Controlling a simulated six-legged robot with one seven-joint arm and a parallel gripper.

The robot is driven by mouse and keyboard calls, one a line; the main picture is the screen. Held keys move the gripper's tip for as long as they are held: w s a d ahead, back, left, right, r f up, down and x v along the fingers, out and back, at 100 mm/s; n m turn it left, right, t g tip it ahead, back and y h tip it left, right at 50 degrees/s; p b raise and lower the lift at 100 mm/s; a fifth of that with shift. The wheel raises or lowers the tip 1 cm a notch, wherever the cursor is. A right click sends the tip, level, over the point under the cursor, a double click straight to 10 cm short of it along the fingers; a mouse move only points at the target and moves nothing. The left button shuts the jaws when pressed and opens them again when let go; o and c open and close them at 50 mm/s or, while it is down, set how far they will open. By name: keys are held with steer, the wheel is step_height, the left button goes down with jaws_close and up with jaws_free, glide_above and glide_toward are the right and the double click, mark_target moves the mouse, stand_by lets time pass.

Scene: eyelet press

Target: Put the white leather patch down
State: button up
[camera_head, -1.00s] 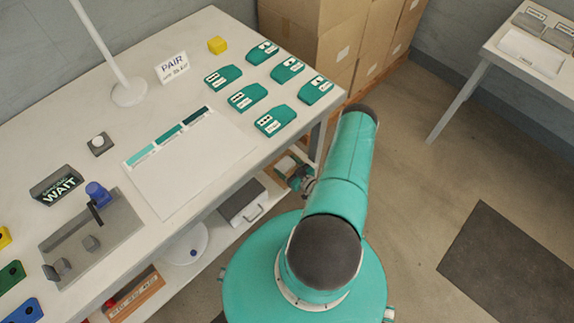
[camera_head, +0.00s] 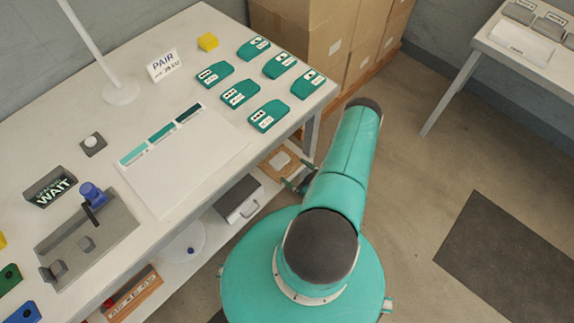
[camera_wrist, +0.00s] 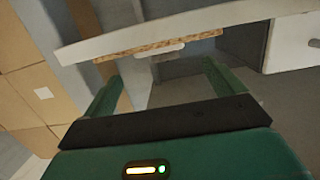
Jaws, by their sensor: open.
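A small white piece (camera_head: 281,160), which looks like the leather patch, lies on a brown wooden tray (camera_head: 270,167) on the shelf under the table. In the wrist view the picture is turned over. There the white piece (camera_wrist: 165,48) lies against the brown tray (camera_wrist: 120,55), beyond my fingertips. My gripper (camera_wrist: 160,72) is open, with its two green fingers wide apart and nothing between them. In the head view my arm hides most of the gripper.
The white shelf (camera_wrist: 200,20) edge runs across the wrist view. A grey case with a handle (camera_head: 238,200) stands left of the tray. Cardboard boxes (camera_head: 330,40) stand behind the table's far end. Several green cards (camera_head: 240,93) lie on the table (camera_head: 60,125). Open floor lies to the right.

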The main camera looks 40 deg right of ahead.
steer(key=s, duration=0.4)
steer(key=shift+r, duration=0.3)
stand_by(1.1)
